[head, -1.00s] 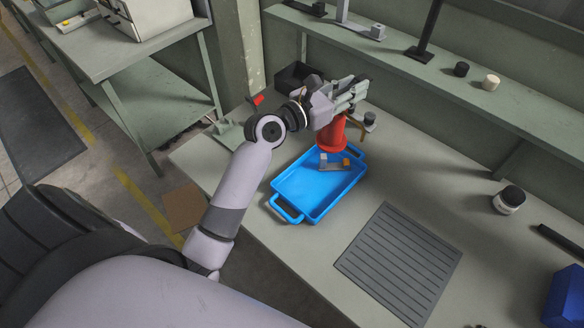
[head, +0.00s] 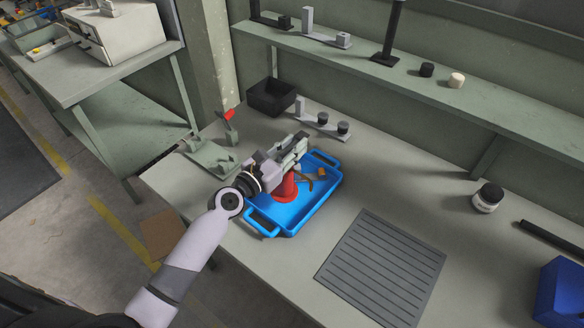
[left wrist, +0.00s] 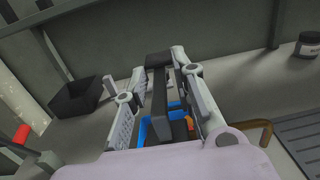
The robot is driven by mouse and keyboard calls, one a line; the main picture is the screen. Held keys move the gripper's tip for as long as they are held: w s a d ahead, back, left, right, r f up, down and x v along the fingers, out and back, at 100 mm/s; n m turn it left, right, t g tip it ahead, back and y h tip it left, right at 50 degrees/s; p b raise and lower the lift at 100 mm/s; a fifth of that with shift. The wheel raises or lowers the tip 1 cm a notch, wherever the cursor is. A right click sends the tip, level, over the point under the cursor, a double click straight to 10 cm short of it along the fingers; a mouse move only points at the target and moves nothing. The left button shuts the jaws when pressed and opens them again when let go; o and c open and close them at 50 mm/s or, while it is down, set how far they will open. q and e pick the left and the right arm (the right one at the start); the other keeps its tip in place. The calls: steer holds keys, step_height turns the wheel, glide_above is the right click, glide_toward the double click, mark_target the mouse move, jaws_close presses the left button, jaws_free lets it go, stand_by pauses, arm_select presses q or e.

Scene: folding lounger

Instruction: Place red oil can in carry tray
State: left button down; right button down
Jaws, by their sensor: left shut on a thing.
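The red oil can (head: 286,187) is in the head view, its upper part hidden by my left gripper (head: 294,153). The gripper is shut on it from above. The can's red body shows inside the outline of the blue carry tray (head: 291,216), towards its left side. I cannot tell whether its base touches the tray floor. A brass-brown curved part beside the can also shows in the left wrist view (left wrist: 266,134). In that view the gripper (left wrist: 165,66) hides most of the can, and a bit of the blue tray (left wrist: 146,131) shows between the fingers. My right gripper is not in view.
A small orange-ended item (head: 321,172) lies in the tray. A black bin (head: 272,97), a grey stand with black knobs (head: 322,120) and a red-handled clamp (head: 228,125) are behind. A ribbed grey mat (head: 382,270) lies to the right, and a white jar (head: 488,197) stands farther right.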

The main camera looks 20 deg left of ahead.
arm_select(q)
steer(key=shift+f+b, duration=1.85)
steer(key=shift+f, duration=0.8)
steer(key=c, duration=1.4)
jaws_free()
steer(key=shift+o, duration=0.3)
steer(key=shift+r, duration=0.1)
steer(key=shift+s, duration=0.15)
steer(key=b+v, duration=0.2)
steer(key=v, duration=0.9)
steer(key=shift+s+a, duration=0.15)
steer(key=shift+s, duration=0.2)
